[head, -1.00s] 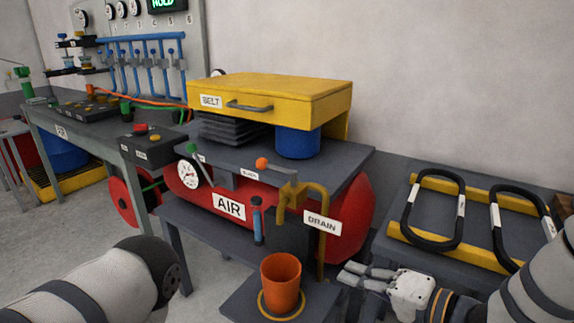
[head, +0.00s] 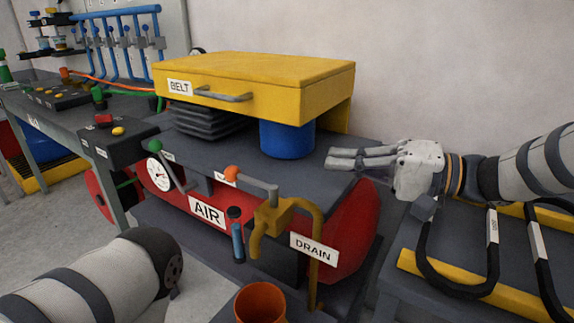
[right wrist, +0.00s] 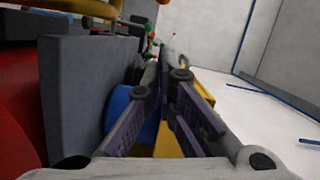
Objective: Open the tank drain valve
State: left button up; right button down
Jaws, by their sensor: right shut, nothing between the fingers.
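An orange cup (head: 260,302) stands below the valve spout. A yellow BELT cover (head: 285,85) and blue cylinder (head: 286,140) stand on the tank's top. A second lever with a green knob (head: 150,146) is at left. Black loops (head: 455,285) lie on the right table.

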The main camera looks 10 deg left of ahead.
pick_arm(q)
jog(key=shift+w+r+p, duration=0.7)
jog(key=shift+w+r, duration=0.05)
pick_arm(e)
jog(key=s+a+f, duration=0.1)
jog(key=s+a, duration=0.1)
jog(key=a, duration=0.9)
jog(key=shift+s+f, duration=0.15)
jog(key=shift+s, duration=0.1)
pick_arm(q)
jog(key=shift+s, duration=0.1)
pick_arm(e)
jog(key=shift+d, duration=0.1)
